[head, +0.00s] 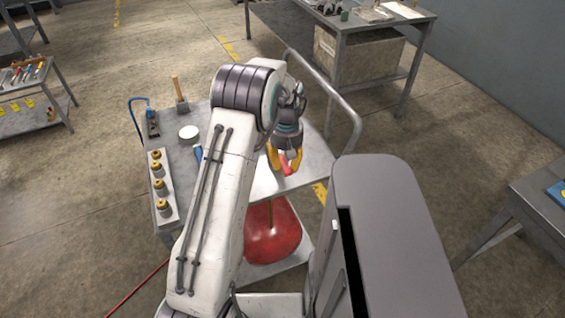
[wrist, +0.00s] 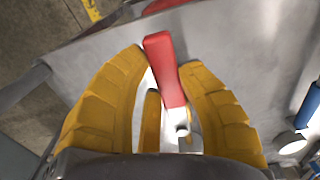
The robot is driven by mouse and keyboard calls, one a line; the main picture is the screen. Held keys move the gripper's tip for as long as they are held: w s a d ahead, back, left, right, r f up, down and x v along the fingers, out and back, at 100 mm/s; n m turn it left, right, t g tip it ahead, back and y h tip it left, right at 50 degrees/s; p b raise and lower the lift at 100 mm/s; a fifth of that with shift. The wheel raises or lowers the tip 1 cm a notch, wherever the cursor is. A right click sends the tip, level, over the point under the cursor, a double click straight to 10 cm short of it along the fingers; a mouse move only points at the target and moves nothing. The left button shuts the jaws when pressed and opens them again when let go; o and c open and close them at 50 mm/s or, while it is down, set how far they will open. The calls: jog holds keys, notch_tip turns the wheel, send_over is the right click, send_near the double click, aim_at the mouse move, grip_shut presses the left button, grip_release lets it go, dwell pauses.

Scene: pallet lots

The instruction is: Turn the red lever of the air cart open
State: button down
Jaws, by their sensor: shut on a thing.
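The red lever (head: 286,166) of the air cart shows between the yellow fingers of my gripper (head: 285,160) in the head view. In the wrist view the red lever (wrist: 165,68) points up the picture, tilted slightly, with a pale metal pivot at its lower end. My gripper (wrist: 168,95) has its fingers around the lever and is shut on it. The air cart (head: 318,160) has a grey top with a tube handle at the far right. A red tank (head: 272,235) sits on its lower shelf. The valve body under the lever is mostly hidden.
On the cart's left side stand a rack with several brass fittings (head: 160,185), a white round tin (head: 188,133) and a wooden-handled tool (head: 179,92). A workbench (head: 380,20) with a box below stands behind. Open floor (head: 470,115) lies to the right.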

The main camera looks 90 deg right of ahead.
aim_at(287, 162)
jog(key=shift+s+f, duration=0.1)
jog(key=shift+f, duration=0.05)
dwell(0.4)
jog(key=c, duration=0.8)
grip_release()
jog(key=shift+d, duration=0.1)
notch_tip(287, 162, up, 12)
jog(key=shift+r, duration=0.1)
dwell(0.6)
